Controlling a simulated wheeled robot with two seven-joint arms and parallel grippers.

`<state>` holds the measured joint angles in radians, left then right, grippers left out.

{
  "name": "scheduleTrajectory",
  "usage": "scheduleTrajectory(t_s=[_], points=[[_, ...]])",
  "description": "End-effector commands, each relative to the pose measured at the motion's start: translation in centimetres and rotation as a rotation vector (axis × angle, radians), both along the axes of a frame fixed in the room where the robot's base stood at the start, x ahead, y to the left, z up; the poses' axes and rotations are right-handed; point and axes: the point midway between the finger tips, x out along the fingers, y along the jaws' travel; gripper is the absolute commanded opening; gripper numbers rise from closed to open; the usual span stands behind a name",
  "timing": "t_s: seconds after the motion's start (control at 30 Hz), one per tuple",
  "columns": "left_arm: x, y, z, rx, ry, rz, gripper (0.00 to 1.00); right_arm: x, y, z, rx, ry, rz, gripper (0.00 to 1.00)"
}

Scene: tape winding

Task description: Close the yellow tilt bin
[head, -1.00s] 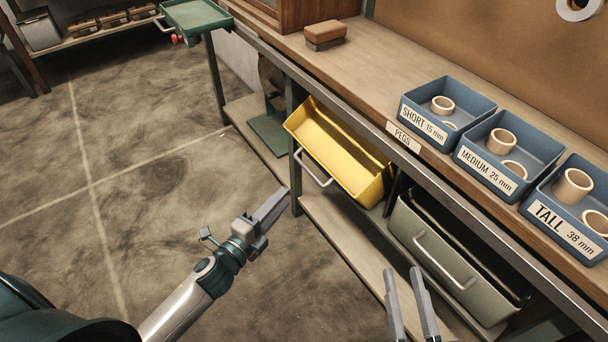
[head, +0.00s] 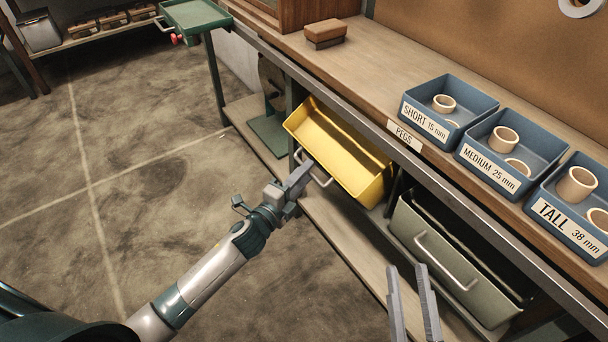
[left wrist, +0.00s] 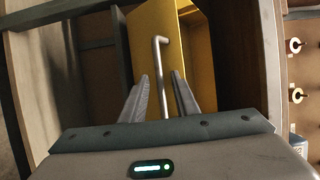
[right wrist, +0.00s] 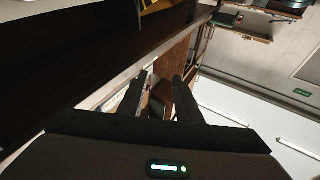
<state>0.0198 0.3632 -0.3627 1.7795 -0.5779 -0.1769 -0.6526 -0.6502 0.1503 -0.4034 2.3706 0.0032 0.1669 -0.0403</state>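The yellow tilt bin (head: 338,160) hangs under the bench, tilted out with its open top facing up and toward me. Its metal bar handle (head: 313,168) is on the front face. My left gripper (head: 302,176) is right at this handle. In the left wrist view, the bar handle (left wrist: 161,80) stands between the two separated fingers (left wrist: 160,95) of my left gripper, in front of the yellow front face (left wrist: 146,50); I see a gap on both sides of the bar. My right gripper (head: 412,285) is open and empty, in front of the grey-green bin.
A grey-green tilt bin (head: 440,255) with a bar handle is to the right of the yellow one, also tilted out. Blue trays of pegs (head: 500,150) stand on the bench above. The lower shelf (head: 345,245) runs below the bins. The floor at left is clear.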

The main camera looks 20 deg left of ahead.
Motion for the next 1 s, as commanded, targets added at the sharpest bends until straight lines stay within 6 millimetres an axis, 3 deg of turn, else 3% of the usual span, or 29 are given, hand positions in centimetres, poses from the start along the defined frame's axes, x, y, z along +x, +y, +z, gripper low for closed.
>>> scheduleTrajectory(t_s=[0.2, 0.3, 0.33, 0.77, 1.0], points=[[0.0, 0.0, 0.0, 0.0, 0.0, 0.0, 0.26, 0.0, 0.0, 0.0, 0.0, 0.0, 0.0, 0.31], [0.0, 0.0, 0.0, 0.0, 0.0, 0.0, 0.02, 0.0, 0.0, 0.0, 0.0, 0.002, 0.0, 0.31], [0.0, 0.0, 0.0, 0.0, 0.0, 0.0, 0.0, 0.0, 0.0, 0.0, 0.0, 0.002, 0.0, 0.31], [0.0, 0.0, 0.1, 0.003, 0.003, 0.001, 0.0, 0.3, 0.0, -0.4, -0.006, 0.033, -0.001, 0.31], [0.1, 0.0, 0.4, 0.012, 0.014, 0.001, 0.0, 1.2, -0.3, -2.9, -0.057, 0.169, 0.0, 0.31]])
